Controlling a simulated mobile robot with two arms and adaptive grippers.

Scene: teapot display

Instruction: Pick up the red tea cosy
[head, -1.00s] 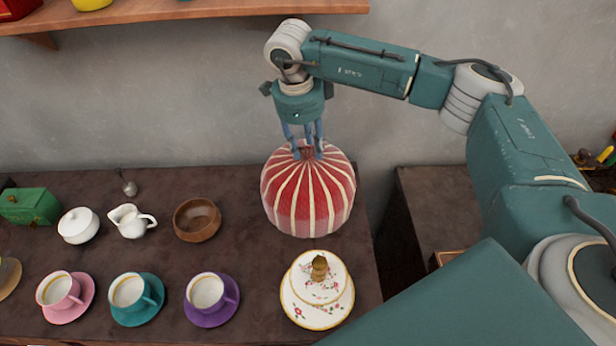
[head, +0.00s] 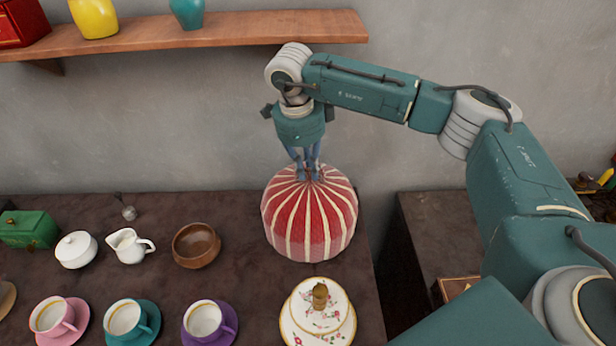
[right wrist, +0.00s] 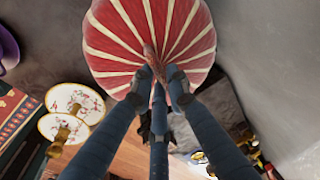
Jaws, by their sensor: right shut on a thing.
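The red tea cosy (head: 310,220), with cream stripes, is at the right end of the dark counter, behind the floral lidded dish. My right gripper (head: 305,172) comes down from above and is shut on the gathered top of the cosy. In the right wrist view the fingers (right wrist: 158,78) meet at the top of the red cosy (right wrist: 140,35). I cannot tell whether the cosy's lower edge touches the counter. What is under the cosy is hidden. My left gripper is not in view.
A wooden bowl (head: 196,245), a white jug (head: 130,245) and several cups on saucers stand to the left. A wooden shelf (head: 200,36) runs above, and a gap lies right of the counter.

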